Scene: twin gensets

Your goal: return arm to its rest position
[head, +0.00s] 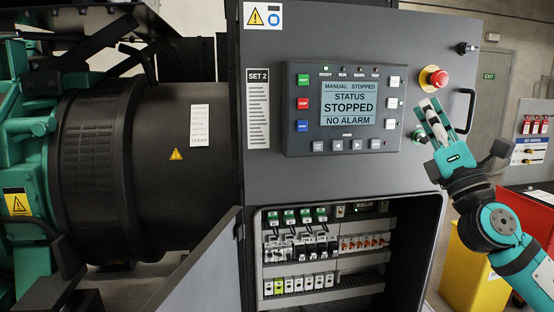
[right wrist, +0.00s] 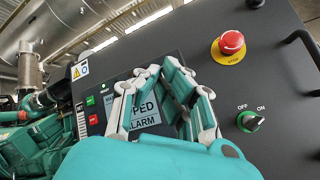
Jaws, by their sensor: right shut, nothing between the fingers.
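My right gripper (head: 430,105) is in front of the right side of the grey SET 2 control cabinet (head: 340,170), below the red emergency stop button (head: 438,79). Its teal arm comes in from the lower right. The fingers are shut with nothing between them, and they also show in the right wrist view (right wrist: 163,70), in front of the panel's display. In the head view the gripper partly covers a green rotary switch (head: 418,134). In the right wrist view this switch (right wrist: 250,121) stands clear, right of the fingers, between OFF and ON labels. My left gripper is not in view.
The display (head: 348,103) reads STATUS STOPPED, NO ALARM. A black handle (head: 466,110) sticks out beside the gripper. The lower cabinet door (head: 208,272) stands open, showing breakers. A yellow bin (head: 470,275) and a red box (head: 530,212) stand at the right.

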